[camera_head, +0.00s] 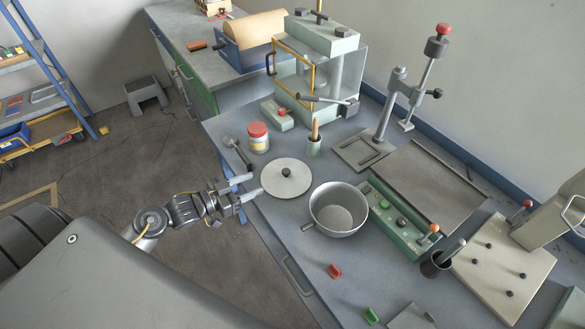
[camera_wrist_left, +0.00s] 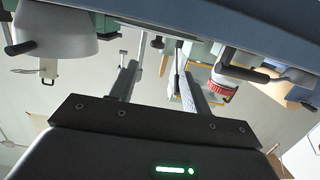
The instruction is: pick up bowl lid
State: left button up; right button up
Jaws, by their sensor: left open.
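The bowl lid (camera_head: 272,186), a pale flat disc with a dark knob (camera_head: 286,172) in its middle, lies on the bench in the head view. A metal bowl (camera_head: 338,212) with a short handle stands to its right, open at the top. My left gripper (camera_head: 254,184) is open and empty at the bench's near-left edge, its fingertips just left of the lid's rim. I cannot tell if they touch it. Its two fingers (camera_wrist_left: 158,86) show spread in the left wrist view, with nothing between them that I can make out as gripped. My right gripper is not in view.
A green button box (camera_head: 402,220) is right of the bowl. Red (camera_head: 335,271) and green (camera_head: 371,315) pieces lie in front.

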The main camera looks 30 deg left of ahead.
aim_at(283, 172)
pick_arm(q)
jog(key=shift+d+r, duration=0.15)
jog(key=shift+d, duration=0.05)
jog(key=p+x, duration=0.1)
jog(key=x, duration=0.4)
jog(key=shift+d, duration=0.1)
jog(key=shift+w+d+r, duration=0.1)
jog(key=shift+w+d, duration=0.05)
jog(key=p+x, duration=0.1)
jog(key=x, duration=0.3)
jog(key=shift+w+d, duration=0.15)
jog(key=shift+w, duration=0.2)
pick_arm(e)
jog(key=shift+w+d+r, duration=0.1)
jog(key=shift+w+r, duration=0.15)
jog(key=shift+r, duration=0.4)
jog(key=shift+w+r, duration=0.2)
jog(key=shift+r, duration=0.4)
pick_arm(q)
grip_shut()
